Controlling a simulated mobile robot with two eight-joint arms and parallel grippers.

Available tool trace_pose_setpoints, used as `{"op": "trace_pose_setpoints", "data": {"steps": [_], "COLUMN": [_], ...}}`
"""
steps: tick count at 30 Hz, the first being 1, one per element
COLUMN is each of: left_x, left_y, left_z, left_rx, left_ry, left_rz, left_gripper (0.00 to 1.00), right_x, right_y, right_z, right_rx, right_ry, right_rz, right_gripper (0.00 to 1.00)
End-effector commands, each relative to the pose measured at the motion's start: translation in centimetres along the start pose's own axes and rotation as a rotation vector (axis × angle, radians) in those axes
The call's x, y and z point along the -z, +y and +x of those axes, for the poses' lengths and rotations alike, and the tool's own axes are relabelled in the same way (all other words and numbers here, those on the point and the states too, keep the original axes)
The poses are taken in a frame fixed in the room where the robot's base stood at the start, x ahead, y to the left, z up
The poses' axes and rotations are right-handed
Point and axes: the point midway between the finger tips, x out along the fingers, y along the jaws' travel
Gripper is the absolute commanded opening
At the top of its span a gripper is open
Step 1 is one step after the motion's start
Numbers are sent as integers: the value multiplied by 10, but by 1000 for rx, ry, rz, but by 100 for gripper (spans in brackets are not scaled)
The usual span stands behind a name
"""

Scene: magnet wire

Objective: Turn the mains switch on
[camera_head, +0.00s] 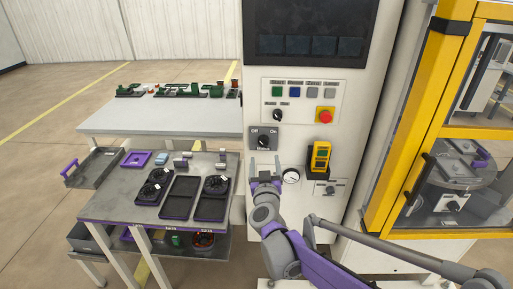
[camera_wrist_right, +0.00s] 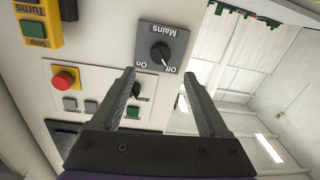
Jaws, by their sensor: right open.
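The mains switch (camera_head: 263,139) is a dark grey plate with a black rotary knob on the white cabinet front, marked Off on the left and On on the right. In the right wrist view the switch (camera_wrist_right: 161,50) appears upside down, and its knob seems to point toward Off. My right gripper (camera_head: 265,166) is open and empty, just below the switch in the head view. In the right wrist view its two fingers (camera_wrist_right: 157,76) stand apart, with the switch beyond their tips, and nothing is between them. My left gripper is not in view.
A smaller black knob (camera_head: 278,115), coloured buttons and a red stop button (camera_head: 325,116) sit above the switch. A yellow pendant (camera_head: 320,156) and a gauge (camera_head: 291,176) are to the lower right. A work table (camera_head: 110,208) stands left; a yellow-framed enclosure (camera_head: 379,205) stands right.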

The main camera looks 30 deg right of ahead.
Motion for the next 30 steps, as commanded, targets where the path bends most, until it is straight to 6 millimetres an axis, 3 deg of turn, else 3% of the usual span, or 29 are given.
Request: {"op": "trace_pose_setpoints", "data": {"steps": [9,15,27,30], "left_x": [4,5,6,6], "left_y": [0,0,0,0], "left_z": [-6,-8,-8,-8], "left_rx": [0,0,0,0], "left_ry": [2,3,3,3], "left_rz": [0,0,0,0], "left_gripper": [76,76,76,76], "right_x": [1,1,0,0], "right_y": [0,-1,-1,-1], "right_z": [61,86,93,93], "right_rx": [2,3,4,4], "right_ry": [0,0,0,0], "right_rz": [1,1,1,1], "right_gripper": [78,78,78,60]}}
